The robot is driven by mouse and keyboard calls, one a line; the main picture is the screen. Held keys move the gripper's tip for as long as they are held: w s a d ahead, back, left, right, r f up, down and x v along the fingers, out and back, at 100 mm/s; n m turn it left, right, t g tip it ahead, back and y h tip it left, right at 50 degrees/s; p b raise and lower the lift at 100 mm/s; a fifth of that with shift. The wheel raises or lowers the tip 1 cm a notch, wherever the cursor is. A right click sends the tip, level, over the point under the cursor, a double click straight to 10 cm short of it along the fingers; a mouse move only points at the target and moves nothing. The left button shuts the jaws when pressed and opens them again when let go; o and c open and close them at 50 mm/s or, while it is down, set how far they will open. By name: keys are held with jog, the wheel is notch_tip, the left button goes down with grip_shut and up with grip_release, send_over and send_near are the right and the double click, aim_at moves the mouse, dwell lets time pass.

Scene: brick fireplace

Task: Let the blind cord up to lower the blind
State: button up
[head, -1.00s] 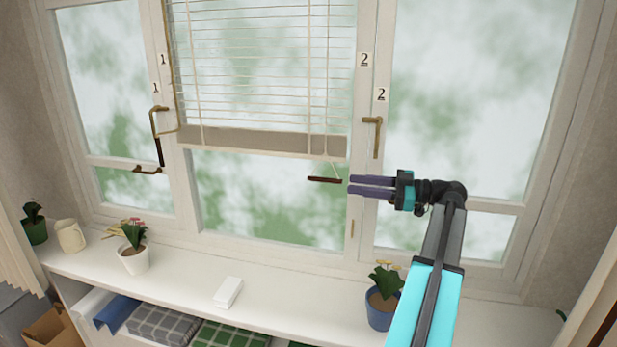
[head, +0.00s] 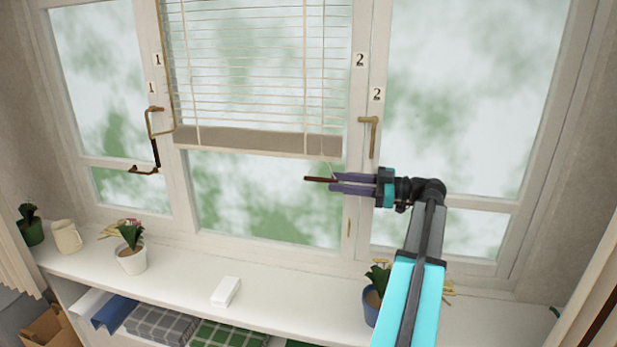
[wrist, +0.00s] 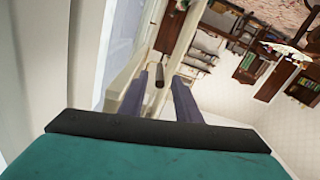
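The slatted blind (head: 255,80) hangs over the upper part of the middle window. Its beige bottom rail (head: 260,140) is well above the sill. A thin pale cord (head: 330,166) hangs near its right end and carries a dark brown bar-shaped handle (head: 316,180), lying nearly level. My gripper (head: 333,182) is open and comes from the right, with its purple fingers above and below the handle's right end. In the wrist view the handle's end (wrist: 159,82) shows between the two fingers, with gaps on both sides. The handle's right end is partly hidden by the fingers.
Below, the white sill (head: 185,280) holds a white box (head: 226,291) and potted plants, including one in a blue pot (head: 371,305) beside my arm. The air left of the handle is clear.

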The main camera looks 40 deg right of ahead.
aim_at(308, 179)
jog(key=p+x, duration=0.3)
jog(key=x, duration=0.7)
grip_shut()
